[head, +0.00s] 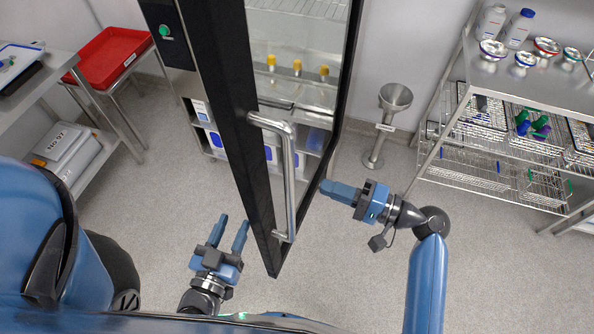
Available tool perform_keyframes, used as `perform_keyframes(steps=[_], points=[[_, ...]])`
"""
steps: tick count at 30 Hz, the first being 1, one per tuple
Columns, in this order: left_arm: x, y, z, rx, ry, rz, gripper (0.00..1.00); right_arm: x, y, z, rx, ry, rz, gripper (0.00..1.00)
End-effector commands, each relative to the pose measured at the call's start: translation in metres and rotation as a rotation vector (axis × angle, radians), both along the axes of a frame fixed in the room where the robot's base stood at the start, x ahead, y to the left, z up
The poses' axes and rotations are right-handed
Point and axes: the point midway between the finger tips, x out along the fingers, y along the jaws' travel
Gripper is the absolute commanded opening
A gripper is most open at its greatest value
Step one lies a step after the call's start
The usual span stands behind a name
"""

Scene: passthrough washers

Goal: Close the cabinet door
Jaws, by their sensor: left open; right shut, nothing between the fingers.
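The cabinet (176,45) is at the top centre, with a dark panel and a green button. Its black-framed glass door (240,150) stands open, swung out toward me. The door carries a long metal bar handle (289,180) on its right-hand face. My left gripper (233,219) is open and empty, left of the door's near lower end and apart from it. My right gripper (326,187) is shut and empty, right of the door, its fingertips pointing left toward the handle with a small gap visible between them.
A wire-shelf rack (490,135) with bottles, bowls and baskets stands on the right. A metal funnel stand (394,100) is near the wall. A red tray (108,57) and a side table with a grey box (68,150) are on the left. The floor around the door is clear.

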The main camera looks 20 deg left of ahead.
Motion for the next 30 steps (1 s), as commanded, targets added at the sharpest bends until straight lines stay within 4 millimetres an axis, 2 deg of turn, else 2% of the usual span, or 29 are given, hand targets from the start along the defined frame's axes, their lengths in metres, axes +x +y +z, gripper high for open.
perform_keyframes(steps=[1, 6, 13, 19, 30], points=[[0.0, 0.0, 0.007, 0.0, 0.0, 0.0, 0.43, 0.0, 0.011, 0.004, 0.0, 0.001, 0.007, 0.0], [0.0, 0.0, 0.017, 0.0, 0.0, 0.0, 0.43, 0.004, 0.041, 0.004, 0.0, -0.001, 0.005, 0.0], [0.0, 0.0, 0.028, 0.0, 0.0, 0.0, 0.43, 0.009, 0.07, 0.003, 0.0, -0.001, 0.003, 0.0], [0.0, 0.0, 0.032, 0.0, 0.0, 0.0, 0.43, 0.011, 0.081, 0.001, 0.0, -0.001, 0.0, 0.0], [0.0, 0.0, 0.032, 0.0, 0.0, 0.0, 0.43, 0.011, 0.083, 0.0, 0.0, -0.001, -0.002, 0.0]])
